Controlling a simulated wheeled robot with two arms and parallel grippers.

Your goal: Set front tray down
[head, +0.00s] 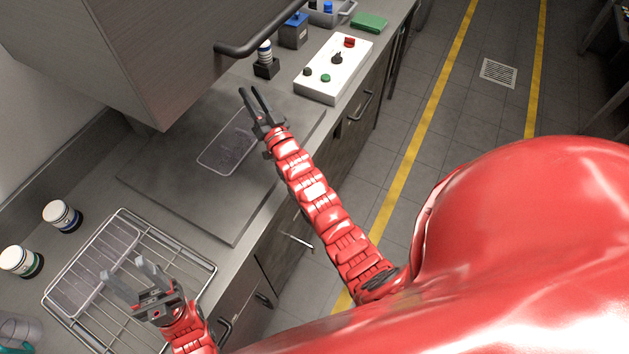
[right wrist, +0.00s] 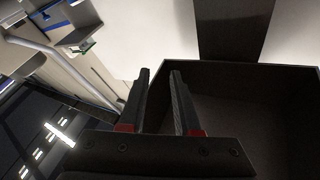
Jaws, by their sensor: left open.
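One clear, shallow tray (head: 228,148) lies on the dark slab on the counter in the head view. Another clear tray (head: 95,268) lies on the wire rack (head: 190,262) at lower left. My left gripper (head: 122,268) is open at the right side of the tray on the rack; whether it touches the tray I cannot tell. My right gripper (head: 248,90) is beyond the slab's tray, up and to its right, apart from it. Its fingers also show in the right wrist view (right wrist: 160,72), spread with nothing between them. No tray shows clearly in that view.
A grey cabinet with a dark bar handle (head: 285,35) overhangs the slab (head: 180,190). A white control box (head: 333,68) stands at the back right. Two white jars (head: 62,215) stand behind the rack. The slab's near part is bare.

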